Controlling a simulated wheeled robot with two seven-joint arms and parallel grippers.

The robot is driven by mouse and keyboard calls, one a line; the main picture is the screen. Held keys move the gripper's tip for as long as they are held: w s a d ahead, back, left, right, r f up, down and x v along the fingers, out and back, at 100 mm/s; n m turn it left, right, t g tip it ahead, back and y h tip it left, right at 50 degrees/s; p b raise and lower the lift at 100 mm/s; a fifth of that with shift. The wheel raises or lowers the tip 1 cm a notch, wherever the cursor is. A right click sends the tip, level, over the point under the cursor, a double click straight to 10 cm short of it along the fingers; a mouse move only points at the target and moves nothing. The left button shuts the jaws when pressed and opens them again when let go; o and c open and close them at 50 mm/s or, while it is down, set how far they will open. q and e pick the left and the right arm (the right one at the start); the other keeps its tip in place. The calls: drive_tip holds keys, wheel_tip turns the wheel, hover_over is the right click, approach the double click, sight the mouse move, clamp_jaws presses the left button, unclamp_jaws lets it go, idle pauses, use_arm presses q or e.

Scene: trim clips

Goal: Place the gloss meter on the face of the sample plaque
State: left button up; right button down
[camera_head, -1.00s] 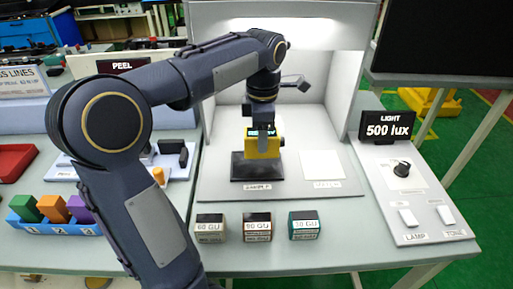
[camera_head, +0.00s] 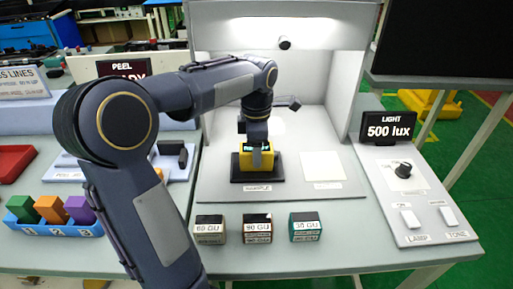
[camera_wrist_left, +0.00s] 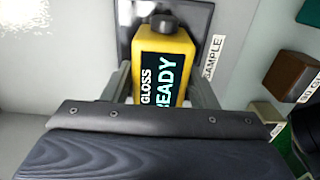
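The gloss meter (camera_head: 248,163) is a yellow block with a black display reading "GLOSS READY" in the left wrist view (camera_wrist_left: 150,50). My left gripper (camera_head: 257,152) comes down from above and is shut on it, with one finger on each side. The sample plaque (camera_head: 235,170) is a dark flat panel beside the SAMPLE label, and it also shows in the left wrist view (camera_wrist_left: 203,12). The meter is upright over the plaque's face, at or very near it. Its underside is hidden, so I cannot tell whether it touches. My right gripper is out of view.
A white square (camera_head: 322,166) lies right of the plaque inside the light booth. Three small GU blocks stand in front, the middle one (camera_head: 257,229) among them. The light panel (camera_head: 402,195) is at right. A blue tray with coloured blocks (camera_head: 55,228) is at left.

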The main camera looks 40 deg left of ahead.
use_arm(q)
drive_tip(key=shift+o, duration=1.4)
wheel_tip(320, 180, up, 8)
drive_tip(key=shift+p, duration=0.7)
drive_tip(key=shift+s, duration=0.1)
